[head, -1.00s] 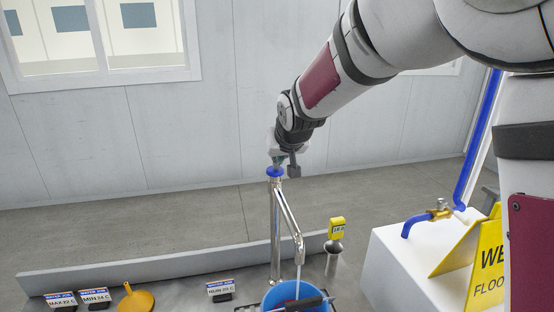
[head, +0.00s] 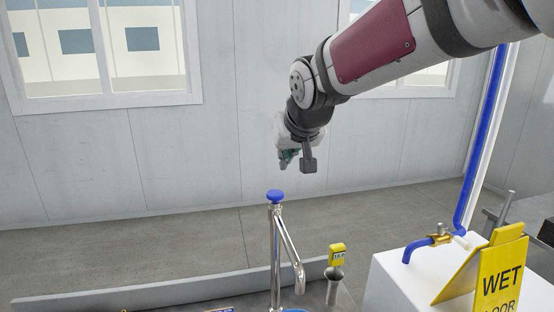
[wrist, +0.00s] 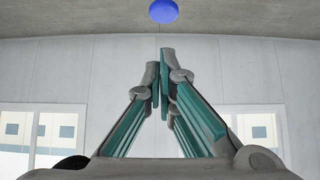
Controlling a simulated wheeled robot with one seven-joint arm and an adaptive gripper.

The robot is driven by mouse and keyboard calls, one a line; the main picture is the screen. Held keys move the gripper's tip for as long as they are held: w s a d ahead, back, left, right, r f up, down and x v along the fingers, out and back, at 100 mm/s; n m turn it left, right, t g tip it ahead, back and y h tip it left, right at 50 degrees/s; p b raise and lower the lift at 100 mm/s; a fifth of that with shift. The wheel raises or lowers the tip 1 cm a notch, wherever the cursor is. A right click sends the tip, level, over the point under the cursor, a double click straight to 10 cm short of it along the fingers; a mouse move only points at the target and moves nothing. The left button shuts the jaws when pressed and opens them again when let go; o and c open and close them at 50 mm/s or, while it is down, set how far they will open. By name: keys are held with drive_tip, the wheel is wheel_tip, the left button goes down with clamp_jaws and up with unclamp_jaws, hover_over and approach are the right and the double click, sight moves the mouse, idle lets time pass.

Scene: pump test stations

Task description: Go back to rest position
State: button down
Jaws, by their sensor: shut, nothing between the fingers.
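My gripper (head: 287,158) hangs in the air above and a little right of the blue knob (head: 275,196) on top of the chrome tap (head: 277,250). It is apart from the knob. In the wrist view my gripper's fingers (wrist: 163,75) are closed together with nothing between them. The blue knob shows beyond the fingertips in the wrist view (wrist: 163,11).
A yellow thermometer (head: 337,254) stands in a metal cup (head: 334,285) right of the tap. A white block (head: 395,280), a brass-and-blue tap (head: 438,240) and a yellow wet-floor sign (head: 500,285) are at the right. The air around my gripper is clear.

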drive_tip(key=s+d+m+g+h, duration=0.1)
drive_tip(key=s+d, duration=0.5)
drive_tip(key=s, duration=0.2)
drive_tip(key=s+d+g, duration=0.1)
drive_tip(key=s+d, duration=0.4)
drive_tip(key=s, duration=0.3)
drive_tip(key=s+d+f, duration=0.2)
drive_tip(key=s+f, duration=0.1)
drive_tip(key=s, duration=0.4)
drive_tip(key=s+d+f+m+g, duration=0.1)
drive_tip(key=s+d+f, duration=0.1)
drive_tip(key=s, duration=0.6)
drive_tip(key=shift+s+f+h, duration=0.3)
drive_tip(key=shift+f+h, duration=0.1)
drive_tip(key=shift+f, duration=0.35)
